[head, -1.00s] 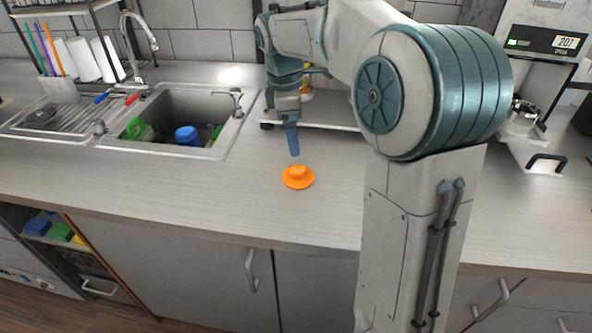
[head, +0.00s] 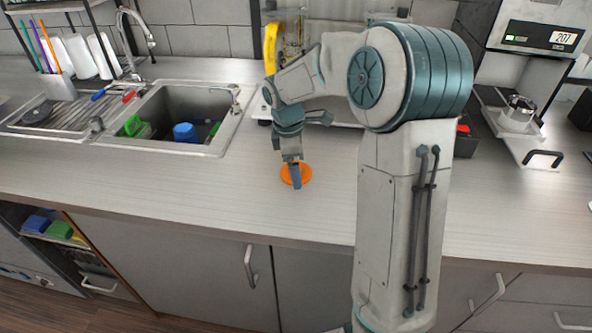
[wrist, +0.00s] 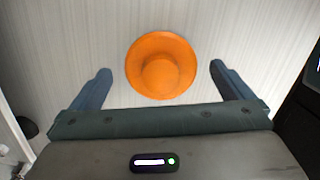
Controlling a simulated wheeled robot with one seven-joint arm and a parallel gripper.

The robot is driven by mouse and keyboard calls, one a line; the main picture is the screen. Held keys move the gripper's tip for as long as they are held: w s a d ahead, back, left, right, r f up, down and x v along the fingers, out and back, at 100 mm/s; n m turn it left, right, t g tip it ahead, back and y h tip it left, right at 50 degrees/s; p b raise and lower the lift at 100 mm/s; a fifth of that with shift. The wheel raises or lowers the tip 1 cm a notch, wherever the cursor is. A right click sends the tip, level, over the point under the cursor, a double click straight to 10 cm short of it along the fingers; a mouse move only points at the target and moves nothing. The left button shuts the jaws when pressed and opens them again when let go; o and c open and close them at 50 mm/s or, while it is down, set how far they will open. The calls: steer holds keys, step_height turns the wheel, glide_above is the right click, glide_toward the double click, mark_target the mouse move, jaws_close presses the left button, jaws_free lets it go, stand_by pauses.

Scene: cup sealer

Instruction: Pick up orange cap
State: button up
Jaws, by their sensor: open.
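The orange cap (head: 304,174) lies on the grey counter in front of the cup sealer, partly hidden behind my gripper (head: 296,182) in the head view. In the wrist view the orange cap (wrist: 160,66) shows as a round disc with a raised knob in its middle. My gripper (wrist: 160,82) is open and empty, with one finger to the left and one to the right of the cap. The cap sits slightly beyond the fingertips, and neither finger is seen touching it. The height of the fingers above the counter is hard to tell.
A sink (head: 180,118) with green and blue items is at the left. A machine with a yellow handle (head: 271,48) stands behind my arm. The counter front (head: 200,195) is clear.

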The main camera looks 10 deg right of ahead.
steer(key=shift+f, duration=0.5)
steer(key=c, duration=1.1)
steer(key=shift+r, duration=0.1)
